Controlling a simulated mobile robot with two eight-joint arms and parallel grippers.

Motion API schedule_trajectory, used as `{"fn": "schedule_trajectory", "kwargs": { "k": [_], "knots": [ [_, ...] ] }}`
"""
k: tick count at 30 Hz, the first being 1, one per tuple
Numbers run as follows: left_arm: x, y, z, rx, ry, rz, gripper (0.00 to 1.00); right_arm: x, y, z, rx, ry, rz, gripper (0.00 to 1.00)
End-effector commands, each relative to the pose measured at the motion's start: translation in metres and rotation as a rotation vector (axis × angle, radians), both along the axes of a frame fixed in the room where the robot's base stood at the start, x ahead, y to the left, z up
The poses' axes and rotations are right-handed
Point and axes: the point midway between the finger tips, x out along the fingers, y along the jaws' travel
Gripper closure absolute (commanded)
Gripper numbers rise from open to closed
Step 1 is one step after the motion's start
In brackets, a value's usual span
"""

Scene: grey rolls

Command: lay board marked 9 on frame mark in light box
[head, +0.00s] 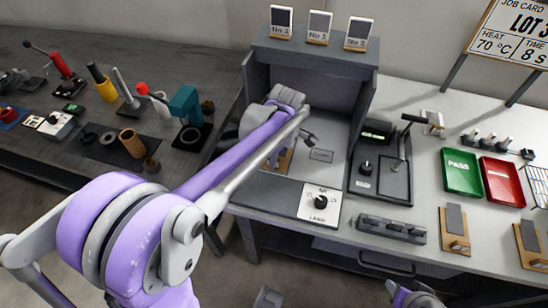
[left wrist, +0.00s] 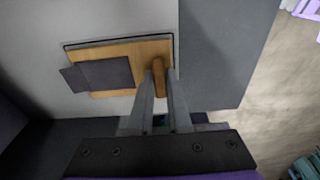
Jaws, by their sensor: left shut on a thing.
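My left gripper (left wrist: 159,80) is shut on the upright wooden grip of a wooden board (left wrist: 145,49). The board has a dark grey plate on it, and its number does not show. The thin dark frame mark (left wrist: 118,41) on the pale floor shows along the board's far and right edges. The board is over or within this outline; whether it touches the floor I cannot tell. In the head view the board (head: 284,161) shows only partly inside the grey light box (head: 365,90), behind my arm.
Tools crowd the left bench.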

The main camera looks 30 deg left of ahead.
Motion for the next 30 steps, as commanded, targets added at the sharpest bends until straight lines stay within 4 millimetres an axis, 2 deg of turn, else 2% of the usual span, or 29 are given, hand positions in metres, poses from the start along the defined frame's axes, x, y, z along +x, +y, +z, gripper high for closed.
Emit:
{"fn": "schedule_trajectory", "kwargs": {
  "k": [2, 3, 7, 8, 16, 20, 23, 30],
  "knots": [
    [0.000, 0.000, -0.003, 0.000, 0.000, 0.000, 1.00, 0.000, 0.000, -0.002, 0.000, 0.001, 0.000, 0.50],
    [0.000, 0.000, -0.003, 0.000, 0.000, 0.000, 0.80, 0.000, 0.000, -0.002, 0.000, 0.001, 0.000, 0.50],
    [0.000, 0.000, -0.003, 0.000, 0.000, 0.000, 0.57, 0.000, 0.000, -0.002, 0.000, 0.001, 0.000, 0.50],
    [0.000, 0.000, -0.003, 0.000, 0.000, 0.000, 0.54, 0.000, 0.000, -0.002, 0.000, 0.001, 0.000, 0.50],
    [0.000, 0.000, -0.002, 0.000, 0.000, 0.000, 0.54, 0.000, 0.000, -0.001, 0.000, 0.000, 0.000, 0.50],
    [0.000, -0.001, 0.007, 0.000, 0.000, 0.000, 0.54, 0.000, 0.000, 0.002, 0.000, -0.001, 0.000, 0.50],
    [0.001, -0.003, 0.023, 0.000, 0.000, 0.000, 0.54, 0.001, 0.000, 0.004, 0.000, -0.001, 0.000, 0.50],
    [0.002, -0.009, 0.076, 0.000, 0.000, -0.001, 0.54, 0.001, 0.000, 0.010, 0.000, -0.003, 0.000, 0.50]
  ]
}}
